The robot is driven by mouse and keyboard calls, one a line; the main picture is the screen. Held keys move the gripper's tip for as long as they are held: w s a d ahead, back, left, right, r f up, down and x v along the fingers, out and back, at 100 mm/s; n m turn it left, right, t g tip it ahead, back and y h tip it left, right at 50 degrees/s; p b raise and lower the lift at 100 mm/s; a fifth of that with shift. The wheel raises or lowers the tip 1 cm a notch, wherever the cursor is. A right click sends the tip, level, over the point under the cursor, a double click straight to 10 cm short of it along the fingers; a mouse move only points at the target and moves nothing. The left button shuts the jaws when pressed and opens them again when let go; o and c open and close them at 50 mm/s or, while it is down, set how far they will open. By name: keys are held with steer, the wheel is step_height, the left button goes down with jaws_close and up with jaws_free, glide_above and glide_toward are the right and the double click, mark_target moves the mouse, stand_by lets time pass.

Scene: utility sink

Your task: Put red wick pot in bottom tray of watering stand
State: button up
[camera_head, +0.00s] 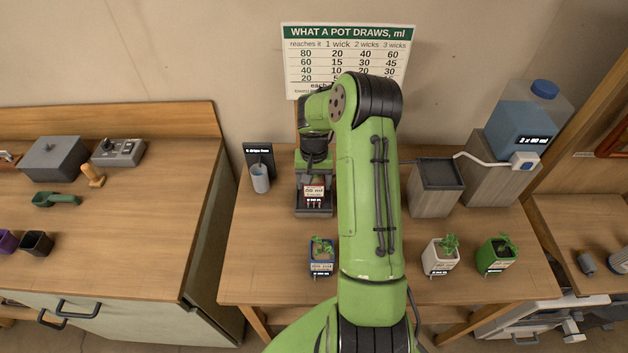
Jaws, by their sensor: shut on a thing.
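The watering stand (299,209) is a dark upright unit at the back middle of the table, partly hidden behind my arm. A red pot (314,188) with a pale label shows at the stand's front, just above its dark base. My gripper (316,176) is over this spot and shut on the red pot; its fingers are hardly visible. I cannot tell whether the pot touches the tray below it. Small red marks and a dark label show under the pot.
Blue (321,258), white (440,256) and green (497,254) pots with plants stand along the table's front. A grey cup (260,178) is left of the stand. A grey box (436,188) and a blue water tank (527,115) stand to the right.

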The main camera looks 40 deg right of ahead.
steer(key=shift+f, duration=0.15)
steer(key=o, duration=1.3)
